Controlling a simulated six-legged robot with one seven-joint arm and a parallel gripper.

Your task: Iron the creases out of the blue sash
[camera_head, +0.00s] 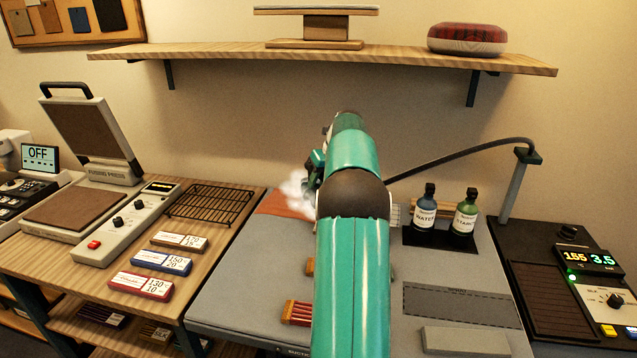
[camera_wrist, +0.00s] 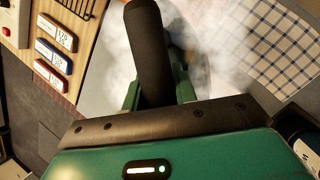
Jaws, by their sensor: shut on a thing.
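My gripper (camera_wrist: 158,92) is shut on a dark cylindrical handle (camera_wrist: 148,45), apparently the iron's, in the wrist view. White steam surrounds it and hides most of the iron's body and what lies under it. In the head view my arm covers the middle of the grey ironing surface (camera_head: 235,300), with steam to the left of its far end. An orange-red cloth (camera_head: 280,204) lies beside the steam. I cannot make out a blue sash in either view. A white cloth with dark checks (camera_wrist: 278,45) lies at the right in the wrist view.
A water bottle (camera_head: 424,212) and a starch bottle (camera_head: 464,216) stand right of my arm. A hose (camera_head: 460,150) runs from a post (camera_head: 517,185) behind my arm. The control unit (camera_head: 588,262) shows 155 and 3.5. A fusing press (camera_head: 95,135) stands open at left, near a wire rack (camera_head: 210,203).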

